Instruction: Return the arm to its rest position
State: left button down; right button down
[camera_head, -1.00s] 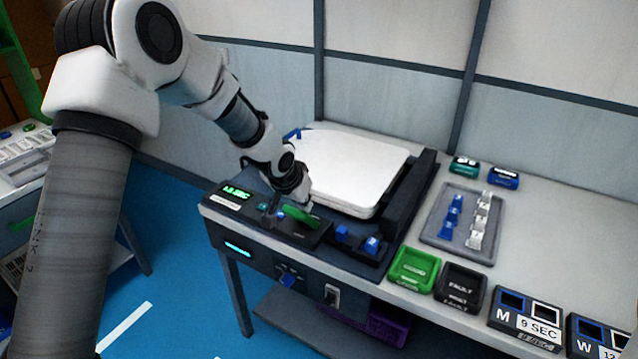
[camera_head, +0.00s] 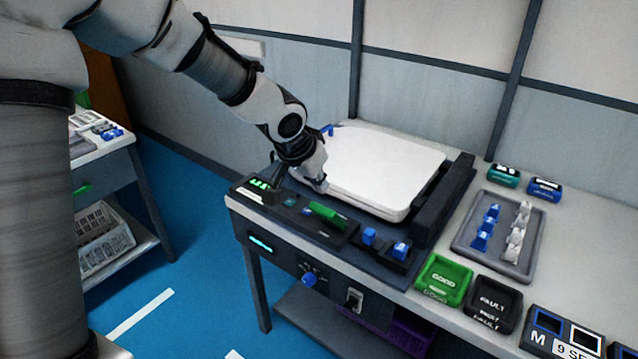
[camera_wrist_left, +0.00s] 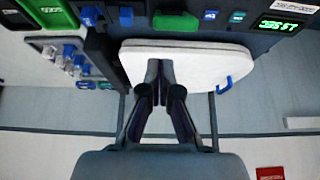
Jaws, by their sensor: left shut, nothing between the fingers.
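My left arm (camera_head: 232,80) comes in from the upper left and reaches down over the test station. My left gripper (camera_head: 318,186) is at the front left corner of the white toilet lid (camera_head: 385,170), above the back of the control panel. Its fingers (camera_wrist_left: 159,72) are together and empty in the left wrist view, overlapping the white lid (camera_wrist_left: 200,62). Whether they touch the lid is unclear. The green handle (camera_head: 327,215) lies just in front of the gripper, apart from it. My right gripper is not in view.
The station has a lit green display (camera_head: 260,184), blue switches (camera_head: 369,236) and a blue knob (camera_head: 308,279). To the right are a green GOOD tray (camera_head: 443,279), a black FAULT tray (camera_head: 493,303) and a grey parts tray (camera_head: 470,237). A wall stands behind. Blue floor lies open at left.

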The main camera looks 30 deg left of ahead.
pick_arm(q)
jog(key=shift+s+r, duration=0.1)
jog(key=shift+s, duration=0.05)
jog(key=s+d+f+g, duration=0.1)
jog(key=s+f+g, duration=0.1)
jog(key=s+f, duration=0.5)
jog(key=s+d+f+g, duration=0.2)
jog(key=f+g, duration=0.1)
jog(key=f, duration=0.8)
jog(key=s+d+f+g, duration=0.1)
jog(key=s+f+g, duration=0.1)
jog(key=s+f, duration=0.45)
jog(key=s+d+f+n+t, duration=0.1)
jog(key=s+d+f, duration=0.2)
jog(key=s+f, duration=1)
jog(key=shift+s+d, duration=0.15)
jog(key=shift+s, duration=0.15)
